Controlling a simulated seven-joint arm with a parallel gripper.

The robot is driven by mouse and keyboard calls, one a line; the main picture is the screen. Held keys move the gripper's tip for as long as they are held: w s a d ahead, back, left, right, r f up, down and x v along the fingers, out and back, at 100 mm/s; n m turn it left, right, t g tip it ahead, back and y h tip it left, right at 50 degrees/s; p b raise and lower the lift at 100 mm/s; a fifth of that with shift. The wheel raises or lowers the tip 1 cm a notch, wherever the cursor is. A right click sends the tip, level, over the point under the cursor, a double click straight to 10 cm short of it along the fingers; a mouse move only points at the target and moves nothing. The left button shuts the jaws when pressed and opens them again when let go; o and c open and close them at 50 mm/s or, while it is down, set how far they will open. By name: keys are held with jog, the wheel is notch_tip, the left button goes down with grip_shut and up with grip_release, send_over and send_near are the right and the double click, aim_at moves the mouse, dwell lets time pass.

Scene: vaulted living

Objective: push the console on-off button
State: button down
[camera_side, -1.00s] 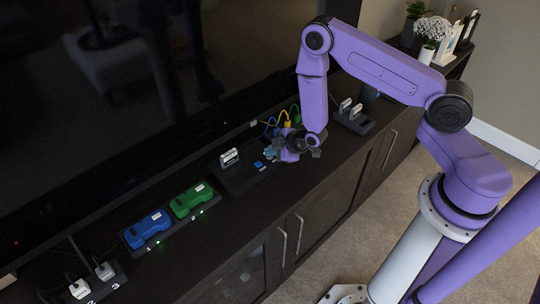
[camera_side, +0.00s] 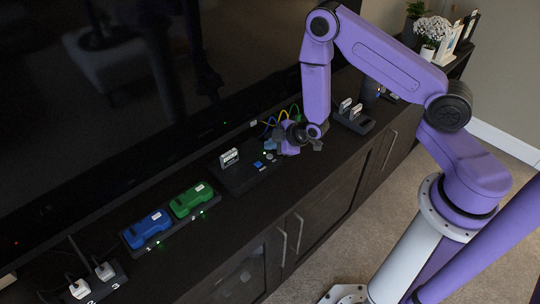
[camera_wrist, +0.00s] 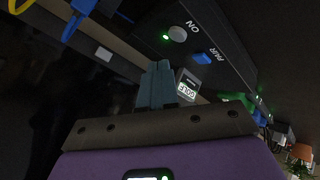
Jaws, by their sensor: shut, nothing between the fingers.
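The console (camera_side: 232,182) is a flat black box on the dark cabinet, also in the wrist view (camera_wrist: 225,30). Its round grey button (camera_wrist: 177,33) lies beside the word ON and a lit green light (camera_wrist: 165,37); in the side view the button (camera_side: 270,156) shows as a small pale disc. A blue button (camera_wrist: 203,57) marked PAIR sits near it. My gripper (camera_wrist: 158,68) is shut and empty, its blue-grey fingertips apart from the round button in the picture. In the side view my gripper (camera_side: 273,147) is at the console's right end.
A white-labelled cartridge (camera_side: 229,157) stands upright in the console. Coloured cables (camera_side: 285,115) run behind my gripper. Green (camera_side: 191,199) and blue (camera_side: 147,228) controllers sit in a dock to the left. A dock with two upright cartridges (camera_side: 351,112) is to the right. The television stands behind.

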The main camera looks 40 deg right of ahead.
jog(key=shift+r, duration=2.45)
jog(key=s+a+r+g+y, duration=0.1)
jog(key=s+a+r+g, duration=0.2)
jog(key=s+a+r, duration=0.3)
jog(key=s+a+r+g, duration=0.25)
jog(key=s+r, duration=0.35)
jog(key=s, duration=0.3)
jog(key=s+d+r+g+h, duration=0.1)
jog(key=s+d+r, duration=0.1)
jog(key=s, duration=0.4)
jog(key=s+d+r+g, duration=0.1)
jog(key=s+d+r, duration=0.1)
jog(key=s+r, duration=0.2)
jog(key=s+d+r+n+g+h, duration=0.1)
jog(key=s+d+r, duration=0.1)
jog(key=s, duration=0.7)
jog(key=shift+d+r+h, duration=0.3)
jog(key=shift+d+r, duration=0.05)
jog(key=shift+r, duration=0.2)
